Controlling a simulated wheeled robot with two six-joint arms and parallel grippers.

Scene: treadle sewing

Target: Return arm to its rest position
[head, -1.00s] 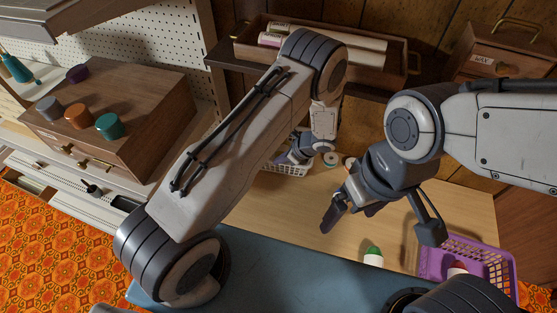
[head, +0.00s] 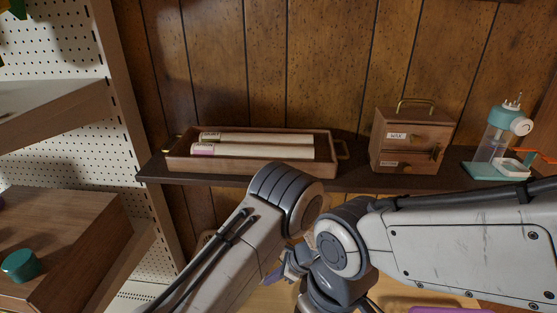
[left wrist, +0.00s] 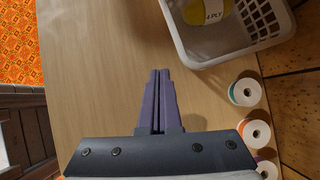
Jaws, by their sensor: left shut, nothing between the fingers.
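My left gripper (left wrist: 160,72) is shut and empty in the left wrist view, with its purple fingers together above the bare wooden tabletop (left wrist: 105,70). A white basket (left wrist: 195,45) with a yellow ball of yarn (left wrist: 208,12) lies ahead and to the right of the fingers, apart from them. In the head view the left gripper (head: 292,264) shows small at the bottom, partly hidden by my arms. My right arm comes in from the right; its jaws are not visible.
Spools (left wrist: 245,90) stand right of the left gripper. In the head view a dark shelf (head: 350,180) carries a wooden tray (head: 250,168) with rolls, a small wooden drawer box (head: 412,140) and a teal-and-clear device (head: 497,135). A wooden cabinet (head: 75,245) stands at left.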

